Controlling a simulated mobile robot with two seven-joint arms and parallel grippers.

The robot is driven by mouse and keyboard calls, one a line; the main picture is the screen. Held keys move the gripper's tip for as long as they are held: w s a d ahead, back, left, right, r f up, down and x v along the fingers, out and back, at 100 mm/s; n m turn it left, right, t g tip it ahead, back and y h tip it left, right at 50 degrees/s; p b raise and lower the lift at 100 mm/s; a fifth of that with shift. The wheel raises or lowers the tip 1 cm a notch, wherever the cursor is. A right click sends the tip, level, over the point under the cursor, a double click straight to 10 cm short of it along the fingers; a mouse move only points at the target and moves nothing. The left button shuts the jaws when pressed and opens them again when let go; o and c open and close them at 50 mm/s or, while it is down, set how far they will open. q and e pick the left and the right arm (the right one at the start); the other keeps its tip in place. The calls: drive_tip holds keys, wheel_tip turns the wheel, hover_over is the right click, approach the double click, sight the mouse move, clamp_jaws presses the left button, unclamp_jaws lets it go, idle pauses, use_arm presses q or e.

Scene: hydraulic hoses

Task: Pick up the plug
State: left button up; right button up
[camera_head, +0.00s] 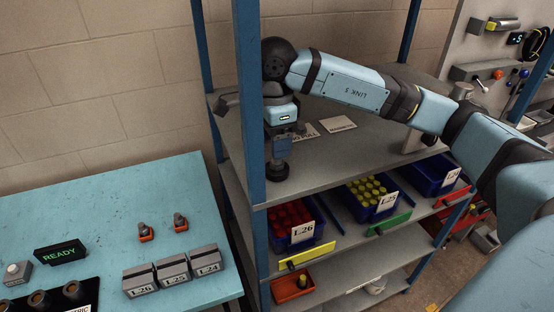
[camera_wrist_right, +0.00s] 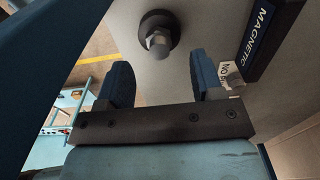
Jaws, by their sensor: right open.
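In the right wrist view, a plug-like piece (camera_wrist_right: 158,38) with a dark round base and a grey metal tip shows on the grey shelf surface, just beyond my fingertips. My right gripper (camera_wrist_right: 160,82) is open, with a blue pad on each side and nothing between them. In the head view my right arm reaches over the top shelf (camera_head: 345,167), its wrist partly behind the blue front post. A dark upright piece (camera_head: 277,171) shows below that wrist; whether it is the plug or finger parts I cannot tell. My left gripper is not in view.
The blue post (camera_head: 250,100) stands close to my right wrist. Flat labels (camera_head: 338,124) lie on the top shelf. Bins of red (camera_head: 291,216) and yellow-green caps (camera_head: 368,192) sit below. A blue table (camera_head: 95,205) at left holds two orange-based fittings (camera_head: 146,233) and labelled boxes (camera_head: 173,270).

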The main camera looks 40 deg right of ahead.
sight(277, 162)
drive_tip(key=f+p, duration=0.1)
drive_tip(key=f, duration=0.1)
drive_tip(key=f+p, duration=0.1)
drive_tip(key=f, duration=0.1)
drive_tip(key=shift+s+d+f, duration=0.15)
drive_tip(key=shift+d+f, duration=0.05)
drive_tip(key=shift+f, duration=0.35)
drive_tip(key=c, duration=1)
drive_tip(key=shift+c, duration=0.5)
drive_tip(key=shift+r, duration=0.1)
